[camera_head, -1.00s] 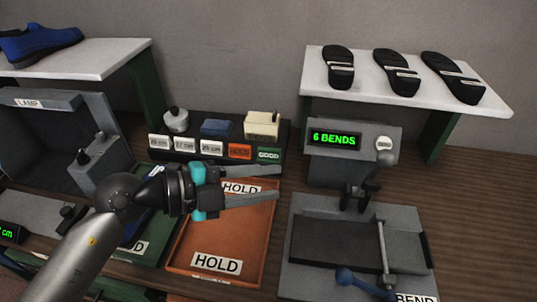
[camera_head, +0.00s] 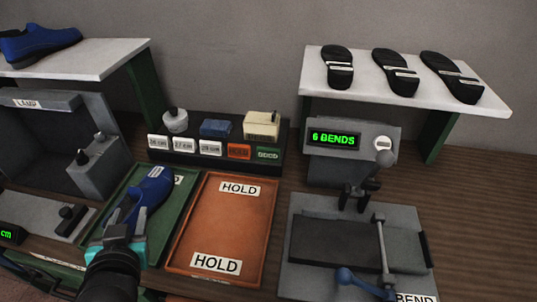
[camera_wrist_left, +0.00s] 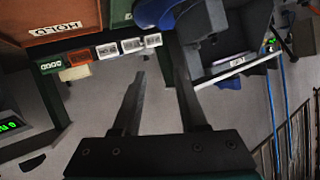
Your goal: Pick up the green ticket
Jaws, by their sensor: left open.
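The green ticket (camera_head: 268,154), marked GOOD, stands at the right end of the front row of a dark rack (camera_head: 215,165), right of an orange ticket (camera_head: 239,151). In the left wrist view the green ticket (camera_wrist_left: 50,66) is near the left edge, beside the orange ticket (camera_wrist_left: 79,57). My left gripper (camera_head: 124,214) is open and empty, low at the left over the green tray, well apart from the ticket. Its open fingers show in the left wrist view (camera_wrist_left: 154,66). My right gripper is not in view.
An orange HOLD tray (camera_head: 224,220) is empty. A green tray (camera_head: 176,217) left of it holds a blue shoe (camera_head: 152,190) close to my left gripper. A grey bending press (camera_head: 330,245) stands right. Raised shelves with shoes (camera_head: 72,60) and black soles (camera_head: 396,73) stand behind.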

